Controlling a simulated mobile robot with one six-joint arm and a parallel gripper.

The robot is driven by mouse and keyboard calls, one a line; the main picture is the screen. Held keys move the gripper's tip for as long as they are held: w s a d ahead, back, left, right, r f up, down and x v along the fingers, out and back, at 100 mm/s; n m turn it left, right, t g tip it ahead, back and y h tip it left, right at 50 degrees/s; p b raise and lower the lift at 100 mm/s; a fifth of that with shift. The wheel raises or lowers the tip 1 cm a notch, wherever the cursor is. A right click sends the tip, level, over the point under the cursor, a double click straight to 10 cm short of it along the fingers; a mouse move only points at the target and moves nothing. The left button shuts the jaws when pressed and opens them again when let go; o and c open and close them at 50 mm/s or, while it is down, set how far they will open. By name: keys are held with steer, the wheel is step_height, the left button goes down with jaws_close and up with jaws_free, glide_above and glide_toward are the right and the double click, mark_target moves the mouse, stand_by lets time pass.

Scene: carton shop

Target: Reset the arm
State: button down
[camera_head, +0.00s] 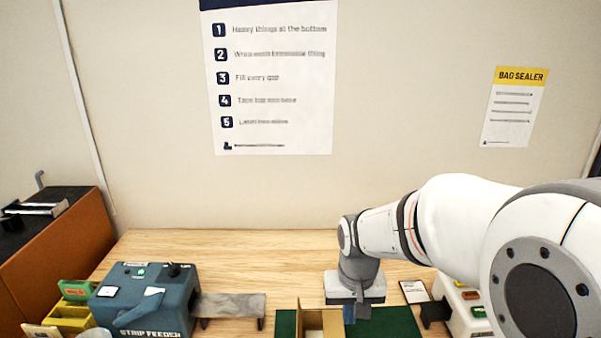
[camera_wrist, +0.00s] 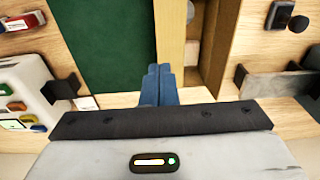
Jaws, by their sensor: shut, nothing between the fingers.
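My arm reaches in from the right in the head view, its wrist bent down over the wooden bench. My gripper (camera_head: 349,312) points downward above the green mat, just right of an open cardboard carton (camera_head: 322,322). In the wrist view my gripper (camera_wrist: 159,72) shows two blue fingers pressed together with nothing between them. The green mat (camera_wrist: 105,45) lies to the left of the fingertips there, and the carton's wall (camera_wrist: 170,30) stands just beyond them. Whether the fingers touch the carton I cannot tell.
A blue strip feeder (camera_head: 142,300) with a grey outlet plate (camera_head: 230,305) stands at the left. A white machine with coloured buttons (camera_head: 466,305) stands at the right, partly behind my arm. An orange cabinet (camera_head: 65,255) is at the far left. The bench's back (camera_head: 240,255) is clear.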

steer(key=s+d+r+t, duration=0.1)
steer(key=s+d+r, duration=0.1)
steer(key=s, duration=0.4)
steer(key=s+d+r+t, duration=0.1)
steer(key=s+d+r, duration=0.1)
steer(key=s+r, duration=0.2)
steer(key=shift+s+r+t+b, duration=0.25)
steer(key=shift+s+t+b, duration=0.05)
steer(key=shift+s, duration=0.85)
steer(key=shift+d, duration=0.1)
